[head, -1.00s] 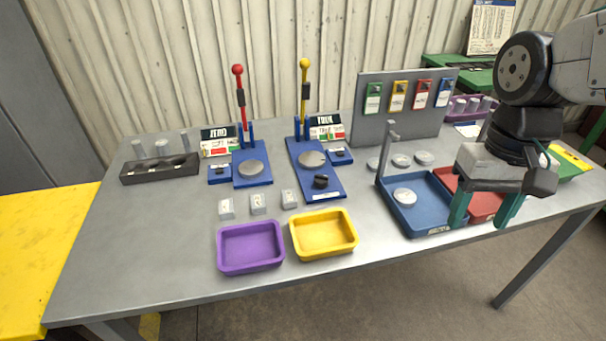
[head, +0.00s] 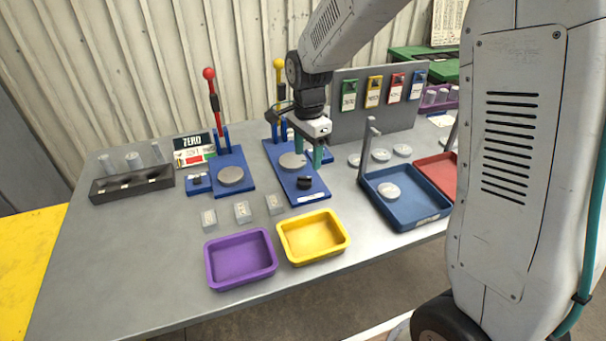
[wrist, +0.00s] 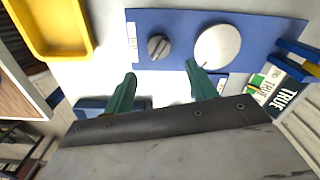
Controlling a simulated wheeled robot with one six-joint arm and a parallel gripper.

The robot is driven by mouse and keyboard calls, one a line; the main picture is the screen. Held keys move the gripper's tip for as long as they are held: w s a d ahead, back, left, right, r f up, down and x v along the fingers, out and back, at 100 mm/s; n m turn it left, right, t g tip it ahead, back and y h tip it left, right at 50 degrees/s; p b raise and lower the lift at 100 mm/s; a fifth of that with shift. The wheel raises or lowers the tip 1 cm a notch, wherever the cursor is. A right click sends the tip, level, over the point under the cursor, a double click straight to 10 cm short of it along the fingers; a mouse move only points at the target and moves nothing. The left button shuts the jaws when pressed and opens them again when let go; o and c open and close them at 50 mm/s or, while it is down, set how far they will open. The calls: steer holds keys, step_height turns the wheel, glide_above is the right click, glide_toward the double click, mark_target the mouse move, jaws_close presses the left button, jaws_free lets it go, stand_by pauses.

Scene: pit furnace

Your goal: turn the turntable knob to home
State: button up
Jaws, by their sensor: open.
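The turntable knob (head: 304,183) is a small black knob at the front end of a blue base plate (head: 312,197). A round grey disc (head: 291,161) sits behind it on the same plate. In the wrist view the knob (wrist: 158,46) and the disc (wrist: 218,46) lie beyond the fingertips. My gripper (head: 308,156) is open and empty, above the right side of the plate and a little behind the knob. In the wrist view its two green fingers (wrist: 161,68) are spread apart, and neither touches the knob. The lever with the yellow ball (head: 278,64) is partly hidden by my arm.
A second blue station (head: 237,187) with a red-ball lever stands to the left. Purple (head: 240,280) and yellow (head: 312,258) trays lie in front. A blue tray (head: 407,222) with an upright post is at right. Small grey blocks (head: 242,212) stand before the stations.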

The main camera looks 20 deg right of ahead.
mark_target(306, 177)
steer(key=f, duration=0.5)
steer(key=a+f, duration=0.1)
steer(key=f, duration=0.1)
steer(key=shift+s+f, duration=0.1)
steer(key=shift+f, duration=0.2)
steer(key=shift+d, duration=0.1)
steer(key=c, duration=1)
steer(key=shift+d, duration=0.3)
steer(key=shift+a, duration=0.15)
